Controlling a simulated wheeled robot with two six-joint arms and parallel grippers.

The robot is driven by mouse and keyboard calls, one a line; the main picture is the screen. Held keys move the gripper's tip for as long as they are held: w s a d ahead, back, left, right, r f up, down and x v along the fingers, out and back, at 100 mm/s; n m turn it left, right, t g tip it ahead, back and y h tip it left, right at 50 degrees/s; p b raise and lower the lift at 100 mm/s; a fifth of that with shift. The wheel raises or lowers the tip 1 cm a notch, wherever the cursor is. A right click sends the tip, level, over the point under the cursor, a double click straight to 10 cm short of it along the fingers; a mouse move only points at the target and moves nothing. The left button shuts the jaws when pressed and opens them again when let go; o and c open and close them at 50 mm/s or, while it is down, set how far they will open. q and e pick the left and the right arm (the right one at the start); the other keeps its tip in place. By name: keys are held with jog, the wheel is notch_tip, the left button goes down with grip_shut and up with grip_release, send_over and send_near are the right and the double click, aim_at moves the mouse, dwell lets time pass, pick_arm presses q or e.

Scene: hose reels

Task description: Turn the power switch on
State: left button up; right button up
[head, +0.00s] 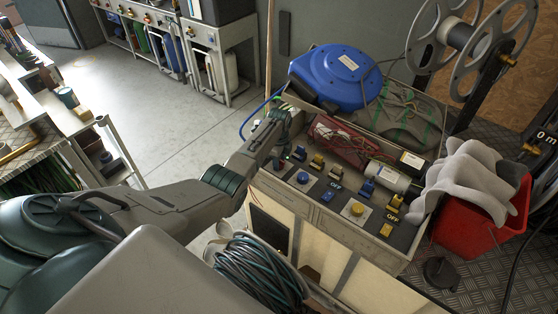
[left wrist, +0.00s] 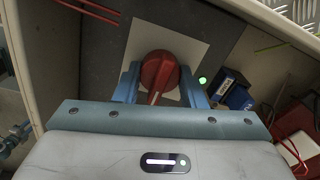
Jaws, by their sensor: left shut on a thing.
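The power switch appears to be a red rotary knob (left wrist: 158,75) on a pale square plate (left wrist: 190,48) in the left wrist view. A green light (left wrist: 202,81) glows just right of it. My left gripper (left wrist: 158,88) has one blue finger on each side of the knob and is shut on it. In the head view my left gripper (head: 281,128) is at the back left corner of the control panel (head: 325,205), and the arm hides the knob there. My right gripper is not in view.
Several blue and yellow switches cover the panel, near a blue knob (head: 303,178) and a yellow button (head: 357,209). A blue hose reel (head: 338,75) sits behind. A red bucket (head: 470,225) with a grey cloth (head: 465,180) stands right. A coiled hose (head: 258,275) is in front. Open floor lies at left.

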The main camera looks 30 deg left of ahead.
pick_arm(q)
jog(key=shift+r, duration=0.1)
jog(key=o, duration=1)
notch_tip(320, 180, up, 11)
jog(key=b, duration=0.1)
jog(key=shift+f, duration=0.2)
